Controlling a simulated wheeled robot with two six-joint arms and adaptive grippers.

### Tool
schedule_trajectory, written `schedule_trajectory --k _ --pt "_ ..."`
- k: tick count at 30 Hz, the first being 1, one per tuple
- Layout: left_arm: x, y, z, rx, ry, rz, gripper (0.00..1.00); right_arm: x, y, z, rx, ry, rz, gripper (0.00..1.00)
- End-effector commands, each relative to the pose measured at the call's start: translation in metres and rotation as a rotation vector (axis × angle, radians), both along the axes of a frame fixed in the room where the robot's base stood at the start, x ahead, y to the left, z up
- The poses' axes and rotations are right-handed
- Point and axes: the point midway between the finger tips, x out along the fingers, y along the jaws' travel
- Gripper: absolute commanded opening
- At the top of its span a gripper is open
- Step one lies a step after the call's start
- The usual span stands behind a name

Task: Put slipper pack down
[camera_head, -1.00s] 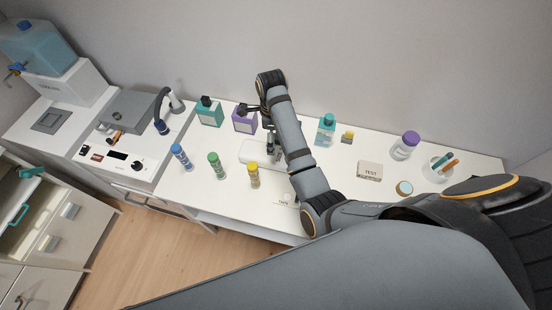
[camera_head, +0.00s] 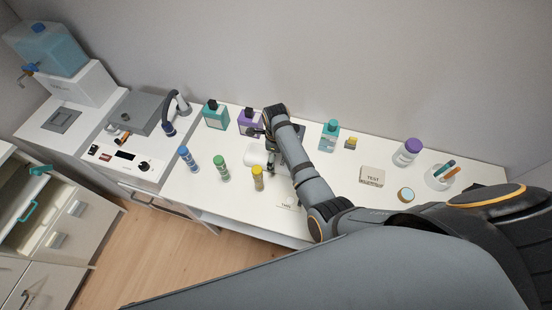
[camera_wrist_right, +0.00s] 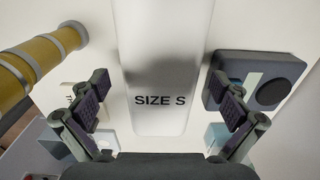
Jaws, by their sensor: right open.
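The slipper pack is a white, rounded, long pack marked "SIZE S". It shows in the right wrist view (camera_wrist_right: 164,60) and, partly covered by my right arm, in the head view (camera_head: 256,157). It appears to lie on the white counter (camera_head: 230,192). My right gripper (camera_wrist_right: 158,84) is open, with one finger on each side of the pack's near end and visible gaps between. In the head view my right gripper (camera_head: 271,163) is small and partly hidden by its own arm. My left gripper is not in view.
Blue (camera_head: 187,158), green (camera_head: 221,168) and yellow (camera_head: 257,178) tubes stand left and in front of the pack. Teal (camera_head: 215,116) and purple (camera_head: 250,122) bottles stand behind. A "TEST" box (camera_head: 372,176) is to the right.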

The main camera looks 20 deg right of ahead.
Motion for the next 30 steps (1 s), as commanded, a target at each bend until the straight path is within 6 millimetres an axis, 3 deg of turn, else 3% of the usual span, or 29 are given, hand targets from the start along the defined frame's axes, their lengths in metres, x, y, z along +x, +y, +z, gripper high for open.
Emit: schedule_trajectory --k 3,10,23,30 --pt "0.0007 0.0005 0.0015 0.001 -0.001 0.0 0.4 0.0 -0.0009 -0.0122 -0.001 0.001 0.0 1.0" --pt "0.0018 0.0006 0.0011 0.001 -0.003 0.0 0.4 0.0004 -0.0006 -0.0147 0.0 -0.002 -0.001 1.0" --pt "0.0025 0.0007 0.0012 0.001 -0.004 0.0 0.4 0.0003 -0.0006 -0.0144 0.0 -0.001 0.0 0.43" --pt "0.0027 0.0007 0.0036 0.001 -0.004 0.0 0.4 0.0003 -0.0004 -0.0121 0.0 -0.001 0.0 0.41"
